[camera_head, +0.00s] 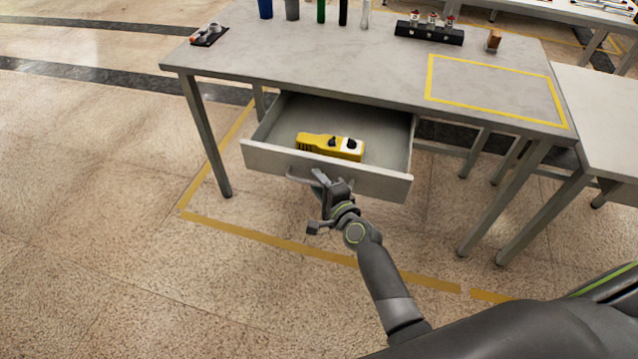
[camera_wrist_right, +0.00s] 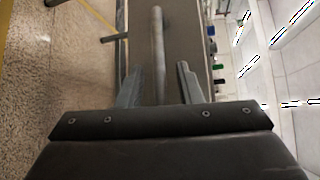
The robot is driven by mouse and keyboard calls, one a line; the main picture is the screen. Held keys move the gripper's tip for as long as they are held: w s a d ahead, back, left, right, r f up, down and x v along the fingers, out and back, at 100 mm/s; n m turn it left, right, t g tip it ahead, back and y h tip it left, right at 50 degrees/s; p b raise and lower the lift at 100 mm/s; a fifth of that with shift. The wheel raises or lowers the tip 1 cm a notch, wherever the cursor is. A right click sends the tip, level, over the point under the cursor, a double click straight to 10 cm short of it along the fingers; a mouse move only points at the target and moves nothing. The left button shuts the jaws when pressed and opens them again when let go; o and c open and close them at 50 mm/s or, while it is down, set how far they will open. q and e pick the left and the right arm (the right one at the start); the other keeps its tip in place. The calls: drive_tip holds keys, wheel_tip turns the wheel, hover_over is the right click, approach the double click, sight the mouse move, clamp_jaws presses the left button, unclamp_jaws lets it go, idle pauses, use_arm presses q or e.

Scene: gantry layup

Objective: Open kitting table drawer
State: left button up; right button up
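The kitting table drawer (camera_head: 375,180) stands pulled out from under the grey table (camera_head: 330,62). A yellow device (camera_head: 325,145) with dark knobs lies inside it. The drawer's bar handle (camera_head: 298,180) is on its front face, partly hidden behind my right gripper (camera_head: 320,200). In the right wrist view, the handle (camera_wrist_right: 157,50) runs between the two fingers of my right gripper (camera_wrist_right: 160,88), with a gap visible on each side. The fingers are apart and not closed on the bar. My left gripper is not in view.
On the tabletop are a small dark tray (camera_head: 209,35), several upright cylinders, a black rack (camera_head: 429,33) and a yellow-taped rectangle (camera_head: 497,88). Another table (camera_head: 605,110) stands at the right. The floor left of and in front of the drawer is clear.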

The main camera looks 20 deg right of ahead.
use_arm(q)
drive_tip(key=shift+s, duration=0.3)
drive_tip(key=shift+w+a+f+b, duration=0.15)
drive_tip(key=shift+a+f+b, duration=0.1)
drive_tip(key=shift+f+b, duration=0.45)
use_arm(e)
drive_tip(key=v, duration=1.7)
drive_tip(key=shift+s, duration=0.2)
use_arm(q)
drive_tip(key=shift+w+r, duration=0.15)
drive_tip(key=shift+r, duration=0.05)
